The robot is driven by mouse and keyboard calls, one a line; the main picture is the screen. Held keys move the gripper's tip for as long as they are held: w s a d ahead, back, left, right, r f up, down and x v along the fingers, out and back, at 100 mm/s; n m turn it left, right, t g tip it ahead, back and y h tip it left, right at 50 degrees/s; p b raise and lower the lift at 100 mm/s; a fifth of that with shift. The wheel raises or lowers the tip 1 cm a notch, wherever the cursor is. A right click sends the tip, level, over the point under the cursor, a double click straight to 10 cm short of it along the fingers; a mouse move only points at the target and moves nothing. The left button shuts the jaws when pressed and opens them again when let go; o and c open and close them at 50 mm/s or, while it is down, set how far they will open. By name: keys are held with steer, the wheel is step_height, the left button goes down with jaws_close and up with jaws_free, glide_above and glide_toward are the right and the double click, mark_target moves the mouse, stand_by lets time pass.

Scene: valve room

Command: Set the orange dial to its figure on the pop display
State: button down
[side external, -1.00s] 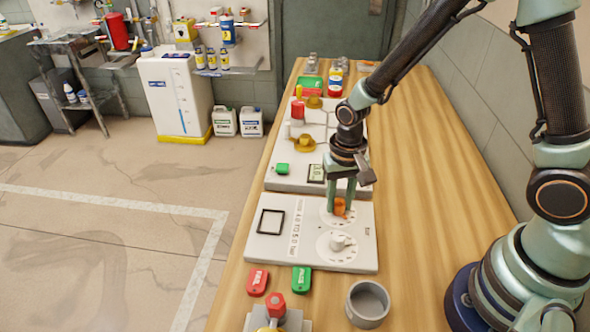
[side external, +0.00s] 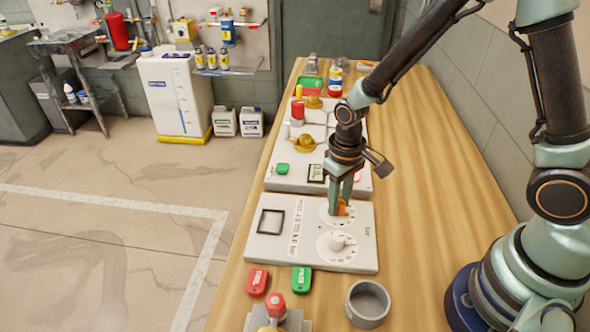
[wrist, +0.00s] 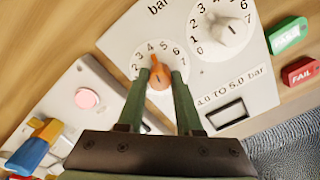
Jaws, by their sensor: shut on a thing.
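The orange dial (side external: 343,208) sits on the far round scale of the near white panel (side external: 262,248). In the wrist view the orange dial (wrist: 158,77) stands between the fingers of my gripper (wrist: 158,74), which is shut on it. Its narrow end points near the 4 on a scale whose visible figures run from 2 to 7. In the side view my gripper (side external: 342,200) reaches down onto the dial and partly hides it. A small display (side external: 316,173) is on the far white panel; its figure is too small to read.
A white dial (side external: 338,243) is beside the orange one. A label reading 4.0 to 6.0 bar (wrist: 231,87) lies by a black-framed window (wrist: 226,116). Green (side external: 302,279) and red (side external: 257,281) tags and a grey cup (side external: 367,304) are in front. The table's right side is clear.

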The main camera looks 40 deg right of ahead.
mark_target(340, 201)
steer(key=n, duration=0.5)
steer(key=shift+d+n, duration=0.15)
steer(key=shift+n, duration=0.15)
stand_by(0.5)
steer(key=c, duration=0.6)
jaws_free()
step_height(340, 201, up, 12)
steer(key=shift+r, duration=0.1)
